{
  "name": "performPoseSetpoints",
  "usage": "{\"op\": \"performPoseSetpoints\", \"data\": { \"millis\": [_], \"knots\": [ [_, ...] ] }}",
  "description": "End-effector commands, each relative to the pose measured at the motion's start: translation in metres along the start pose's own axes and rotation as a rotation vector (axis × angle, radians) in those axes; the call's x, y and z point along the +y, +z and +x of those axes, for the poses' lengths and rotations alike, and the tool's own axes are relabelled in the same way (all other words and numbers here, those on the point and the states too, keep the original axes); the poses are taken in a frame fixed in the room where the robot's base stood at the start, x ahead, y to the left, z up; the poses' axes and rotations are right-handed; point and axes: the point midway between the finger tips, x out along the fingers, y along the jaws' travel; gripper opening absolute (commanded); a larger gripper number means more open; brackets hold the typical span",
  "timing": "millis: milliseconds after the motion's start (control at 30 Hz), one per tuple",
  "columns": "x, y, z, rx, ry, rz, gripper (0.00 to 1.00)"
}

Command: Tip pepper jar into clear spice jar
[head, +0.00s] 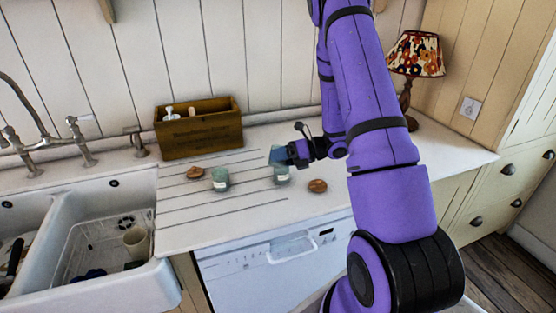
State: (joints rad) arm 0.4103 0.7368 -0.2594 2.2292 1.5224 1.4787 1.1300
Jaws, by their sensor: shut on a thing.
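My gripper (289,154) is above the counter, left of my purple arm, with its jaws pointing left. It is shut on a small blue-grey jar (276,156), which I take to be the pepper jar. The held jar looks tilted, just above a pale green glass jar (281,177) standing upright on the counter, probably the clear spice jar. Whether the two touch, and whether anything is pouring, I cannot tell. A second greenish jar (220,180) with a pale label and darker contents stands upright to the left.
Brown lid-like pieces lie on the counter, one at left (195,173) and one at right (317,186). A wooden box (200,136) with bottles stands behind. A white sink (98,235) is at left, a lamp (414,58) at back right. The counter's front is clear.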

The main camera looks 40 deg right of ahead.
Motion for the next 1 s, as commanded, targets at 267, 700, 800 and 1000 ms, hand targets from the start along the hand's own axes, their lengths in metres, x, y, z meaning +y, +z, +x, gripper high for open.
{"op": "performPoseSetpoints", "data": {
  "millis": [267,700,800,1000],
  "knots": [
    [0.0,0.001,0.0,-0.012,-0.126,-0.301,0.32],
    [-0.01,0.004,-0.001,-0.028,-0.264,-0.631,0.32],
    [-0.011,0.004,-0.001,-0.028,-0.274,-0.657,0.32],
    [-0.011,0.004,-0.001,-0.029,-0.278,-0.667,0.32]
  ]
}}
